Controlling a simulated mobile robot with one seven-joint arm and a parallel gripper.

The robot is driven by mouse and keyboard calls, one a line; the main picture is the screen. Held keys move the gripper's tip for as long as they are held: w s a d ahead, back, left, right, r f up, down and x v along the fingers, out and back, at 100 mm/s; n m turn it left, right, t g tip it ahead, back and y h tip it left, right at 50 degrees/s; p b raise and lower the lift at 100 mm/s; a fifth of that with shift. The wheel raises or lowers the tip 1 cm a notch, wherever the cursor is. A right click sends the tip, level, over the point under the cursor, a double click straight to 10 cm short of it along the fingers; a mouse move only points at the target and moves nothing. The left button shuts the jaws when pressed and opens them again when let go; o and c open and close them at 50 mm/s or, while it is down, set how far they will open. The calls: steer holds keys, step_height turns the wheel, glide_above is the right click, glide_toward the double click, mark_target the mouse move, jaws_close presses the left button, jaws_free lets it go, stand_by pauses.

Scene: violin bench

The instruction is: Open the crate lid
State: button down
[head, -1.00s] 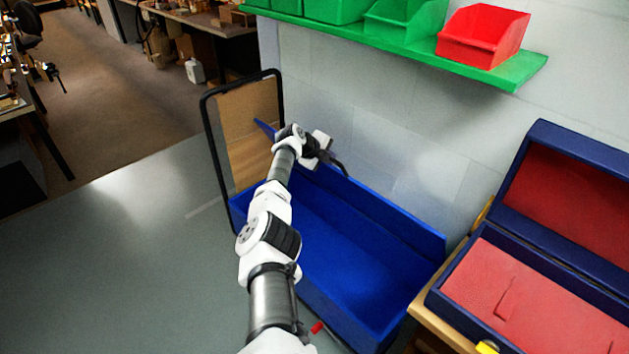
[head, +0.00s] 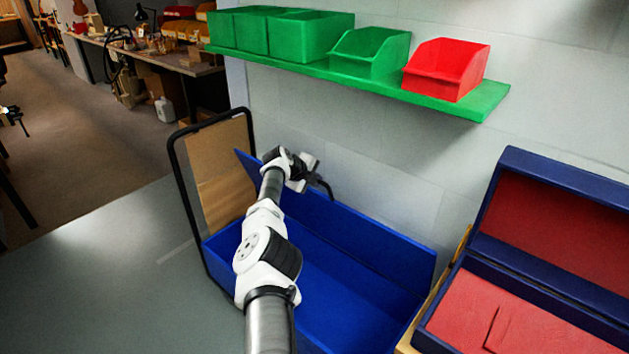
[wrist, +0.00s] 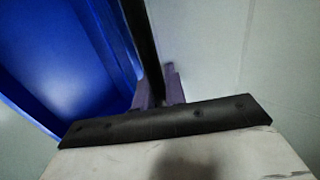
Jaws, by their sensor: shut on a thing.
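In the wrist view my purple-grey fingers (wrist: 160,92) are shut on a thin black bar (wrist: 143,40), which looks like the lid's edge or handle. Blue crate surfaces (wrist: 60,50) show left of the bar. My arm hides part of the crate and lid.
A green shelf (head: 470,105) with green bins and a red bin (head: 447,68) hangs above. An open case with red lining (head: 490,310) is at right.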

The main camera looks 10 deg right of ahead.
steer(key=c, duration=1.5)
jaws_free()
steer(key=shift+f, duration=0.25)
steer(key=shift+o, duration=0.2)
steer(key=shift+r, duration=0.1)
steer(key=shift+s+a+r+p, duration=0.15)
steer(key=shift+a+r+p, duration=0.45)
steer(key=shift+p, duration=0.4)
steer(key=v, duration=1.2)
steer(key=shift+s, duration=0.2)
steer(key=shift+d, duration=0.15)
